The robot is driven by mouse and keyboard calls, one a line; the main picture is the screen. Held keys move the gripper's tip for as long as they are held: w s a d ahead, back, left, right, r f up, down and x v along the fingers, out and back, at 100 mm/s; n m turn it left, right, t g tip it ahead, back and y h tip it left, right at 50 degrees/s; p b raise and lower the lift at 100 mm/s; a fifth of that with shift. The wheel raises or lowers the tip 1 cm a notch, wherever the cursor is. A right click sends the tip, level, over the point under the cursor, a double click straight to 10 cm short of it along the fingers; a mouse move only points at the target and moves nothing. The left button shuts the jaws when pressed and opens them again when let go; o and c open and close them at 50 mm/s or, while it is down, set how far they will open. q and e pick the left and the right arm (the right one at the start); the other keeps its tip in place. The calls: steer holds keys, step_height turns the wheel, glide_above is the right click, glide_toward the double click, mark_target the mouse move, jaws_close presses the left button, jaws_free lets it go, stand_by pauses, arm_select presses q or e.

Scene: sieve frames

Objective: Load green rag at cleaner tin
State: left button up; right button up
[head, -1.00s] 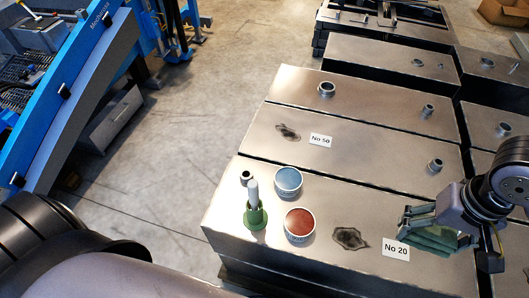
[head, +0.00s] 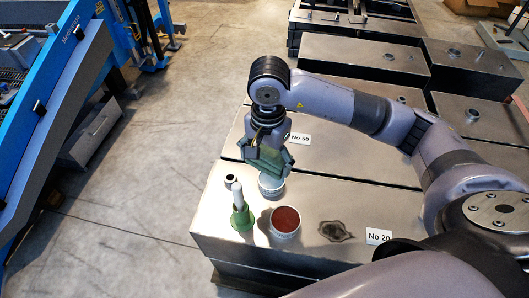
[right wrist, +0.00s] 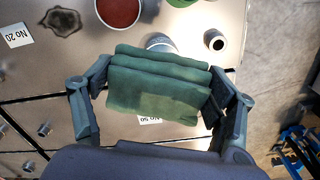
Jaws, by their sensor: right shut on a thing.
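The green rag (head: 266,161) is folded in a thick pad. My right gripper (head: 268,152) is shut on it. In the right wrist view the rag (right wrist: 158,90) sits between the two fingers. I cannot read which tin holds cleaner. My left gripper is out of view.
A green holder (head: 242,219) with a pale upright piece stands left of the tins, with a short pipe stub (head: 232,182) behind it. A dark stain (head: 334,231) and a "No 20" label (head: 378,237) lie to the right. A "No 50" label (head: 299,138) is behind.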

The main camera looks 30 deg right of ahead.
mark_target(265, 154)
steer(key=w+m, duration=0.1)
steer(key=m, duration=0.2)
steer(key=w+f+m+p, duration=0.1)
steer(key=m, duration=0.2)
steer(key=w+d+f+m, duration=0.1)
steer(key=m, duration=0.2)
steer(key=shift+f, duration=0.25)
steer(key=d+f+m, duration=0.1)
steer(key=f+m, duration=0.1)
steer(key=m, duration=0.2)
steer(key=w+d+f+m+p, duration=0.1)
steer(key=m, duration=0.4)
steer(key=w+d+f+m, duration=0.1)
steer(key=f+m, duration=0.1)
steer(key=m, duration=0.3)
steer(key=shift+w+f+p, duration=0.15)
steer(key=shift+f+p, duration=0.15)
arm_select(q)
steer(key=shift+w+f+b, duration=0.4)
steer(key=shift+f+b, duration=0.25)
steer(key=shift+b, duration=1.55)
arm_select(e)
steer(key=shift+f, duration=2.85)
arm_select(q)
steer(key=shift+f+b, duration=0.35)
arm_select(e)
steer(key=shift+f, duration=0.55)
